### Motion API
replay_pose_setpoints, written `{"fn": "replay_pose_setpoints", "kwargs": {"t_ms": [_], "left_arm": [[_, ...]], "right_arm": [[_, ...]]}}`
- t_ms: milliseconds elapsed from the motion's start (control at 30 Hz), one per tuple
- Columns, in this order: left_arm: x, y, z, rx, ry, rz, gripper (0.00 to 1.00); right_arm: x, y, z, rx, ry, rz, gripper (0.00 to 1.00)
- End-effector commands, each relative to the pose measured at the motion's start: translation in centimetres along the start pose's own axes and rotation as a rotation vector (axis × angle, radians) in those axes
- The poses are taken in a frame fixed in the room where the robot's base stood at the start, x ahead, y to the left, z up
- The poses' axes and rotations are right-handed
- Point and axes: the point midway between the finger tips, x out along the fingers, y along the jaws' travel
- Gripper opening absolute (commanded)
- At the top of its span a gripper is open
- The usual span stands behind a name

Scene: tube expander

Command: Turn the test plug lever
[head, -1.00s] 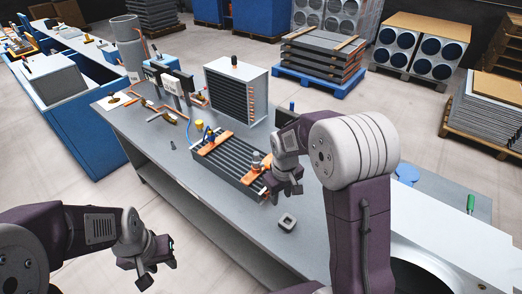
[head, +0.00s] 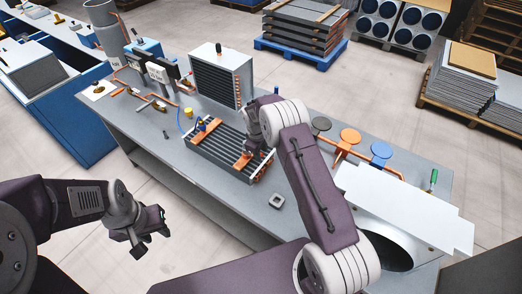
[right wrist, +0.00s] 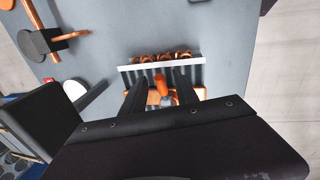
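A flat grey tube coil (head: 215,148) with orange cross bars lies on the grey bench. A small fitting with a blue top (head: 201,124) stands on its far orange bar. My right gripper (head: 262,150) is over the near end of the coil, by the near orange bar (head: 241,163). In the right wrist view, the two dark fingers (right wrist: 161,92) are apart. A small orange lever-like part (right wrist: 162,83) shows between them, with gaps on both sides; its lower end is hidden by the gripper. My left gripper (head: 150,238) is open and empty, off the bench's front edge.
A small grey square block (head: 276,201) sits on the bench near the coil. A finned upright unit (head: 217,76) stands behind. Orange, grey and blue discs on a pipe stand (head: 348,140) are to the right, near a white panel (head: 405,205).

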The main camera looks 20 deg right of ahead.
Motion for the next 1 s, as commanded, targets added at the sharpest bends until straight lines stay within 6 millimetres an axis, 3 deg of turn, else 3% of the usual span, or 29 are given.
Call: {"fn": "replay_pose_setpoints", "kwargs": {"t_ms": [333,467,1000], "left_arm": [[-0.26,0.01,-0.03,0.0,0.0,0.0,0.36],[-0.26,0.01,-0.03,0.0,0.0,0.0,0.36],[-0.27,0.01,-0.03,0.0,0.0,0.0,0.36]], "right_arm": [[0.86,0.03,-0.02,0.001,0.002,0.001,0.36],[0.85,0.03,-0.01,0.001,0.001,0.001,0.0],[0.82,0.03,0.0,0.001,0.001,0.001,0.0]]}}
